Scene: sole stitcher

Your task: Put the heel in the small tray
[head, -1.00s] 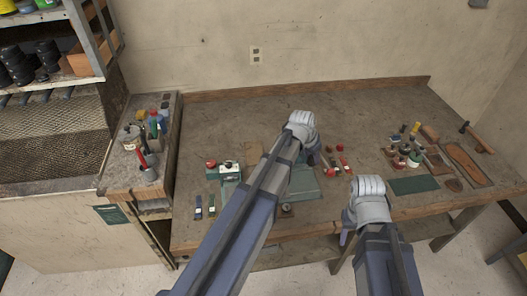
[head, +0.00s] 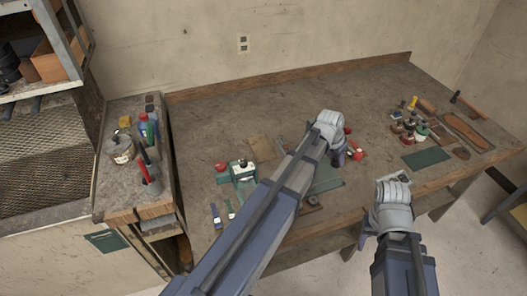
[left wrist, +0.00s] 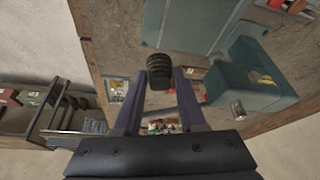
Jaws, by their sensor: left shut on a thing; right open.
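The heel (left wrist: 158,68) is a dark, ribbed block between the tips of my left gripper (left wrist: 159,78) in the left wrist view. My left gripper is shut on it. In the head view my left gripper (head: 337,154) is over the middle of the bench, near several red pieces, and its own hand hides the heel. My right gripper (head: 364,236) is open at the bench's front edge, lower in the picture; its tips are partly hidden by the hand. I cannot pick out the small tray with certainty.
The workbench (head: 300,95) holds a teal machine (head: 243,180) left of my left arm and a dark green mat (head: 427,158) at right. Bottles and a hammer (head: 467,103) lie at the right. A side bench (head: 122,202) with tools stands left. The back is clear.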

